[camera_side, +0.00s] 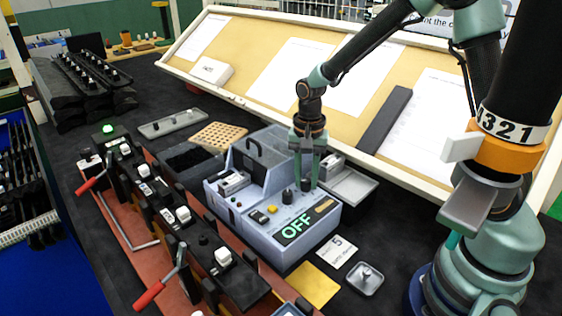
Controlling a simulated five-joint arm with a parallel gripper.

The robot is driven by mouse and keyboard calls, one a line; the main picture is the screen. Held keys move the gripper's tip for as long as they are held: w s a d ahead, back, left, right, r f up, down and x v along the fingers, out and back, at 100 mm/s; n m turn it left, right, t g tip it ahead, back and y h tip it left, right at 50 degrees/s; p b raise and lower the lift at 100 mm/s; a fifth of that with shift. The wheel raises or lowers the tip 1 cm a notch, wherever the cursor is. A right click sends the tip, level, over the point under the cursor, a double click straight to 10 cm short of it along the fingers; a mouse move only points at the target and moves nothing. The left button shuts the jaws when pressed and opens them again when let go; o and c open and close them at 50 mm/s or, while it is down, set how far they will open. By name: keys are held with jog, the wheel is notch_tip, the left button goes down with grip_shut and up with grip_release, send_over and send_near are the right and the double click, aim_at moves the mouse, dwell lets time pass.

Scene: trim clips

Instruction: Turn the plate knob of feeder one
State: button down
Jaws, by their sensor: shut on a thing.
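A grey feeder box (262,222) stands in the middle of the table, with a lit green OFF display (296,226) on its front. My gripper (306,182) points straight down over the right part of its top panel. Its two fingers are shut on a dark knob (306,185), which is partly hidden between them. A second black knob (288,196) stands just left of the fingers, apart from them. A yellow button (272,208) is further left on the panel. No label telling which knob is which is readable.
A red fixture (122,209) with black blocks, white clips and red-handled levers runs along the left. A grey tray (348,187) lies right of the feeder. A yellow card (312,284), a number 5 card (337,251) and a small metal dish (364,279) lie in front.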

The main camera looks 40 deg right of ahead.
aim_at(307, 181)
jog(key=c, duration=0.9)
grip_release()
notch_tip(307, 181, up, 12)
jog(key=shift+r, duration=0.1)
jog(key=s+a+r+n+t, duration=0.1)
jog(key=s+r+n+t, duration=0.3)
jog(key=s+n, duration=0.5)
jog(key=n+t, duration=0.1)
jog(key=n, duration=0.1)
jog(key=shift+s+r+n+t, duration=0.25)
jog(key=shift+s+n+t, duration=0.05)
jog(key=shift+s, duration=0.05)
